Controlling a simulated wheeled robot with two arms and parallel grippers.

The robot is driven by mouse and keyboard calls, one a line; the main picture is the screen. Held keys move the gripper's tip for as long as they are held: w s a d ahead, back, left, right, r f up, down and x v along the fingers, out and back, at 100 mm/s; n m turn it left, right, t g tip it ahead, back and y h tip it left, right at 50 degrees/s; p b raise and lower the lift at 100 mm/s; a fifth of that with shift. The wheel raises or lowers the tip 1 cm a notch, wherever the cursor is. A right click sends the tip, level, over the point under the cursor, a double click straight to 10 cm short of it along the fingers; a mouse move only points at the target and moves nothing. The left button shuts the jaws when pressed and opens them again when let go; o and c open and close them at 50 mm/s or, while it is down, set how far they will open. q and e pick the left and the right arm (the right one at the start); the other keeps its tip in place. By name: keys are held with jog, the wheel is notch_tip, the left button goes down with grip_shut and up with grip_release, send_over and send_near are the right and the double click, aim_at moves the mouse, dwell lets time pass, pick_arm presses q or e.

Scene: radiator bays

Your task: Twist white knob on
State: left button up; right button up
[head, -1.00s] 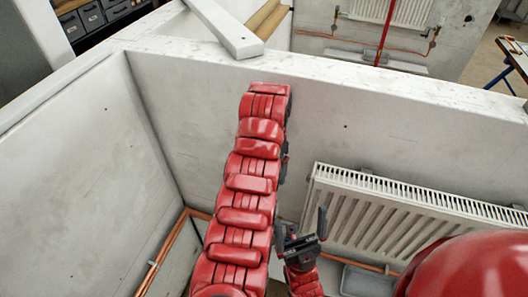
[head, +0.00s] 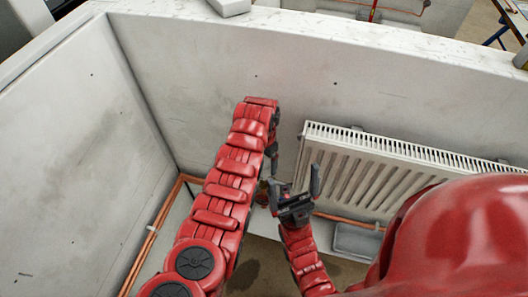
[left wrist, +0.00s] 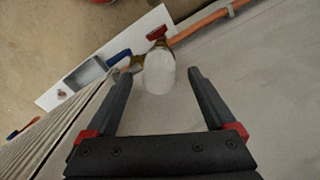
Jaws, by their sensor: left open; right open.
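The white knob (left wrist: 160,73) shows in the left wrist view on a brass valve (left wrist: 158,45) by the copper pipe. My left gripper (left wrist: 161,68) is open, with one finger on each side of the knob and a visible gap on both sides. I cannot tell how deep the knob sits between the fingers. In the head view my left gripper (head: 272,150) points down left of the radiator, mostly hidden by its arm, and the knob cannot be made out. My right gripper (head: 296,195) is open and empty, fingers up, in front of the radiator's left end.
The white radiator (head: 385,170) hangs on the back wall; its ribbed edge (left wrist: 70,125) also shows in the left wrist view. A copper pipe (head: 150,240) runs low along the walls. A grey tray (head: 355,240) lies below the radiator. Blue (left wrist: 118,58) and red (left wrist: 157,32) handles are near the knob.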

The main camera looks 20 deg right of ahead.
pick_arm(q)
jog(key=shift+f, duration=0.7)
grip_shut()
jog(key=shift+f, duration=0.1)
jog(key=shift+s+f, duration=0.15)
dwell(0.3)
